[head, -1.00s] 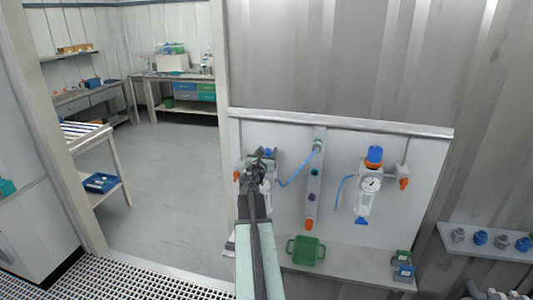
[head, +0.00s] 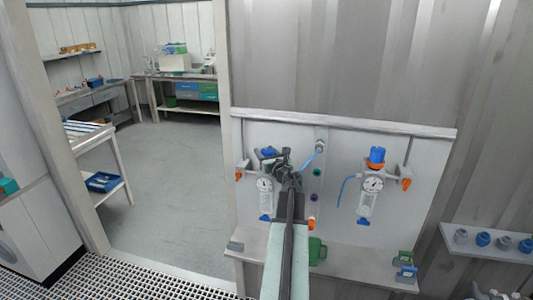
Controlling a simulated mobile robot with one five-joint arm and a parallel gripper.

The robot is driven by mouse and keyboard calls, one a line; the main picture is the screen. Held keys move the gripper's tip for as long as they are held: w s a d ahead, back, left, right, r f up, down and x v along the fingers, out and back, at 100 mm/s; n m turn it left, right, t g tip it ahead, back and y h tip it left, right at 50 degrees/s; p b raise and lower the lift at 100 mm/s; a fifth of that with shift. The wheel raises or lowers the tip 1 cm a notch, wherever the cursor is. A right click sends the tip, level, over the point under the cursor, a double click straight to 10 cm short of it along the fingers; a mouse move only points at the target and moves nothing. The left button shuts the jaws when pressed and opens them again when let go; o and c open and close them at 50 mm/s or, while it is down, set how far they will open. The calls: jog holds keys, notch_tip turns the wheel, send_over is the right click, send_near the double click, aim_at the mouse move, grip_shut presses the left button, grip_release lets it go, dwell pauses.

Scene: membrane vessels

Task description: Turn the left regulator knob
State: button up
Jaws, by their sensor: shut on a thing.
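The left regulator (head: 264,186) is on the pale wall panel, with a round white gauge and a blue lower tip. Its blue knob (head: 268,151) shows at the top, just above the dark jaws. My gripper (head: 269,157) reaches in from the right and appears shut on this knob. The jaws and wrist hide the knob's lower part and the regulator's right side. The fine contact is too small to see.
A similar right regulator (head: 370,188) has a blue knob with an orange ring. A blue hose (head: 311,159) runs close behind my gripper. Below, a shelf (head: 345,260) carries a green basket (head: 318,252), partly behind my arm. A doorway opens at left.

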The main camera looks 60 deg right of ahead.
jog(key=n+t+y, duration=0.1)
jog(key=y, duration=0.1)
jog(key=n+t+y, duration=0.1)
jog(key=n+y, duration=0.1)
jog(key=y, duration=0.1)
jog(key=shift+w+a+n, duration=0.15)
jog(key=shift+n, duration=0.15)
jog(key=shift+a+n+t+y, duration=0.3)
jog(key=shift+n+y, duration=0.5)
jog(key=shift+y, duration=0.45)
jog(key=shift+a+n+t+y, duration=0.25)
jog(key=shift+n+y, duration=0.55)
jog(key=shift+y, duration=0.45)
jog(key=o, duration=1.4)
jog(key=shift+a, duration=0.1)
